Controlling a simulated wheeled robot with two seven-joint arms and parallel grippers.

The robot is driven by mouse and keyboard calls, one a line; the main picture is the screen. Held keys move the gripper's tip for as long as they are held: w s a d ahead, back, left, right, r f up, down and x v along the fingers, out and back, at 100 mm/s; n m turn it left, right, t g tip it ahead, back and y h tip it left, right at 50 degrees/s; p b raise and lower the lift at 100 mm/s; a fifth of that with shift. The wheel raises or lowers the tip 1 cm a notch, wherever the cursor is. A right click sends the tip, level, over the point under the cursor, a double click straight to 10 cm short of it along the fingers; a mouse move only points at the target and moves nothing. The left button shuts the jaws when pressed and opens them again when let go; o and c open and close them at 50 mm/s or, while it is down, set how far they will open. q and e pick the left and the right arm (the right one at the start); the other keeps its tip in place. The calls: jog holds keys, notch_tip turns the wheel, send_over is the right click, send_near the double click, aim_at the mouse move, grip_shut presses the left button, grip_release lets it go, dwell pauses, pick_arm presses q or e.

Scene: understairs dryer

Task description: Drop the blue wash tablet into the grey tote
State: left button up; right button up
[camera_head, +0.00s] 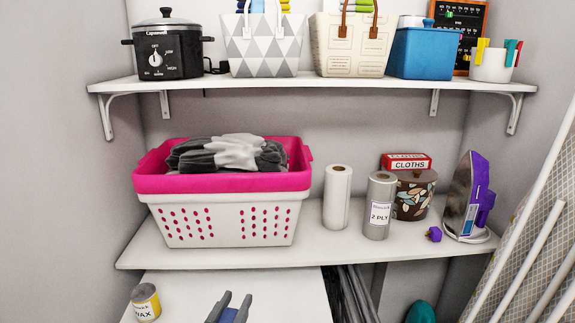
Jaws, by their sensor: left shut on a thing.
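My left gripper (231,305) shows at the bottom edge, in front of the white surface below the lower shelf. Its two dark fingers are shut on the blue wash tablet (229,315), of which only a small part shows between them. My right gripper is not in view.
A slow cooker (166,52) stands left of the tote, a cream bag (351,48) right of it. On the lower shelf (310,252) are a pink-rimmed basket (222,212), paper rolls and an iron (466,194). A wax tin (145,302) stands at the lower left.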

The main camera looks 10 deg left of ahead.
pick_arm(q)
jog(key=shift+d, duration=0.25)
jog(key=shift+w, duration=0.1)
